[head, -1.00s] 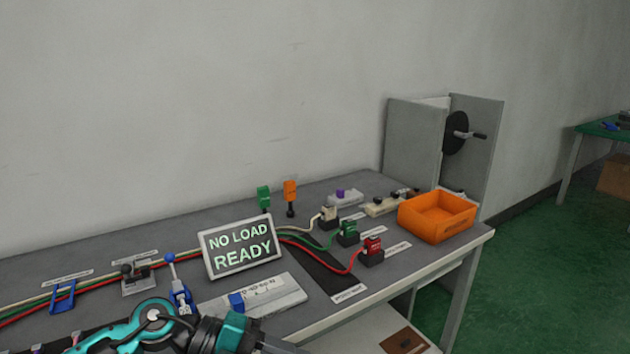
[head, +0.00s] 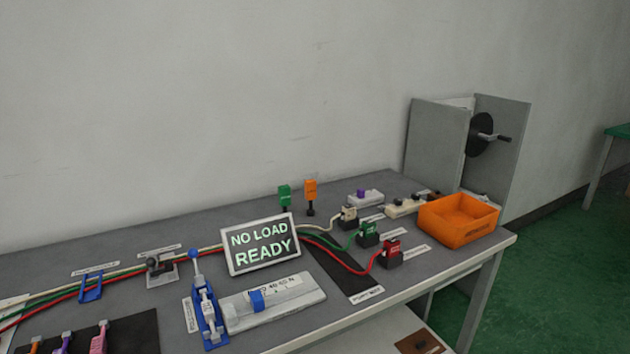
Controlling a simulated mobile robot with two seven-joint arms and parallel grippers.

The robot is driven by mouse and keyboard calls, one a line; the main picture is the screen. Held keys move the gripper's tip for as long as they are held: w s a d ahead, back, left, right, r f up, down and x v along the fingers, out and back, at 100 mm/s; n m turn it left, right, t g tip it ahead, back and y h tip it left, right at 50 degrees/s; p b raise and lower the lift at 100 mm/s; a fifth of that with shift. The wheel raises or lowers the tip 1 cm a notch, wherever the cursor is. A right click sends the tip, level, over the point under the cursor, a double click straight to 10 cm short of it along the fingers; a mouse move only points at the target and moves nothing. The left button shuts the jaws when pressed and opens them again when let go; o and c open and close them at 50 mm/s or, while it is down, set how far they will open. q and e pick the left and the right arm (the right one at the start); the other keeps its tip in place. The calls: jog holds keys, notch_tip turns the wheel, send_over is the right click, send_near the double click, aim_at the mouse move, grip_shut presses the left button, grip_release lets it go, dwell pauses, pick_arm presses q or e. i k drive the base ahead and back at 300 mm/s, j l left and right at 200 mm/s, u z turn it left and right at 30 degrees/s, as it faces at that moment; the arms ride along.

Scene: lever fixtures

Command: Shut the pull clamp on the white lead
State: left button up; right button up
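The white lead (head: 332,226) runs from a cream connector (head: 349,217) on the right, behind the display. It continues leftward beside the green and red leads along the bench. A small grey fixture with a dark knob (head: 153,262) sits at the leads further left. The labels are too small to read, so I cannot tell which is the pull clamp. Neither of my grippers is in view.
A sign reading NO LOAD READY (head: 260,246) stands mid-bench. A grey scale block with a blue slider (head: 257,300) lies before it. A blue bracket (head: 91,290) straddles the leads at left. An orange bin (head: 459,220) sits at the right end. Pink and purple levers (head: 98,340) are front left.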

aim_at(193, 253)
jog(key=i+u, duration=0.2)
jog(key=u, duration=1.05)
jog(key=k+l, duration=0.05)
